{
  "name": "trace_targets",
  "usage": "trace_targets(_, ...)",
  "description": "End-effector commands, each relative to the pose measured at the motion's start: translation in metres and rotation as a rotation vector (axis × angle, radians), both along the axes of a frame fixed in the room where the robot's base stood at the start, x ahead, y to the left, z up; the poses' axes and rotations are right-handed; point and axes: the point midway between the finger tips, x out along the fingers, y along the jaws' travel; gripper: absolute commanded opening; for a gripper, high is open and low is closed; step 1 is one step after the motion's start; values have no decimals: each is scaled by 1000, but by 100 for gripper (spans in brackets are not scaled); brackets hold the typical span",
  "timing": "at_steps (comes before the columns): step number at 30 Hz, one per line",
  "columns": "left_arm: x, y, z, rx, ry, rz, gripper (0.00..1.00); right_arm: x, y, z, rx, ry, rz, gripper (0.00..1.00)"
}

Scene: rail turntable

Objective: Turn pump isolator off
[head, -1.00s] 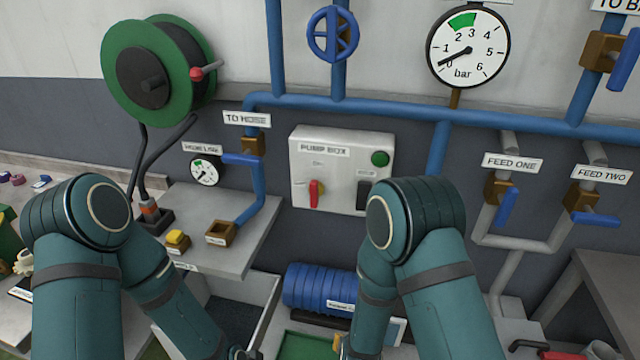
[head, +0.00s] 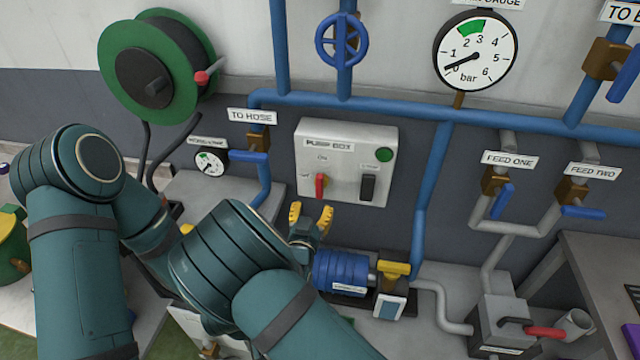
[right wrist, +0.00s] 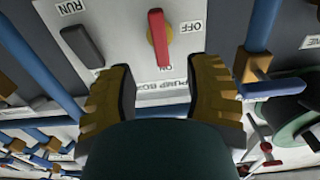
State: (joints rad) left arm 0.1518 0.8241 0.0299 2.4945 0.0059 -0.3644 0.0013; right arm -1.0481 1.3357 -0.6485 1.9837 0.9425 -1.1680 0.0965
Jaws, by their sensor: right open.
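The pump box (head: 382,190) is a pale panel on the wall. Its red isolator handle (head: 321,186) stands upright, in line with the ON label; the OFF label is to its left. In the right wrist view the handle (right wrist: 160,38) appears between and beyond my fingertips, untouched, with the OFF label at right. My right gripper (head: 311,216) is open and empty, just below the box's lower left edge in the head view; its yellow fingers (right wrist: 158,90) also show in the wrist view.
The box also carries a black switch (head: 368,187) and a green button (head: 383,155). The blue TO HOSE valve handle (head: 249,156) and pipe are close on the left. A blue pump (head: 341,272) sits below. A blue pipe (head: 434,190) runs down at right.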

Motion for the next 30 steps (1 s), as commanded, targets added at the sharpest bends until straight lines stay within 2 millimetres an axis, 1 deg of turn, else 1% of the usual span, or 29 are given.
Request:
trace_targets(1, 0, 0, 2, 0, 0, 0, 47, 11, -3, 1, 0, -1, -2, 50)
trace_targets(3, 0, 0, 4, -1, 0, 0, 47, 24, -6, 1, -1, -1, -2, 50)
trace_targets(9, 0, 0, 8, -2, 0, 0, 47, 61, -13, 1, -1, 0, -1, 50)
trace_targets(15, 0, 0, 11, -2, 0, 0, 47, 84, -17, 0, -1, 2, 0, 50)
trace_targets(21, 0, 0, 11, -2, 0, 0, 47, 93, -19, 0, 0, 2, 0, 50)
trace_targets(28, 0, 1, 11, -2, 0, 0, 47, 93, -19, 0, -1, 2, 0, 50)
trace_targets(29, 0, 1, 11, -2, 0, 0, 47, 93, -19, 0, -1, 2, 0, 46)
trace_targets(30, 0, 1, 11, -2, 0, 0, 47, 93, -19, 0, -1, 2, 0, 32)
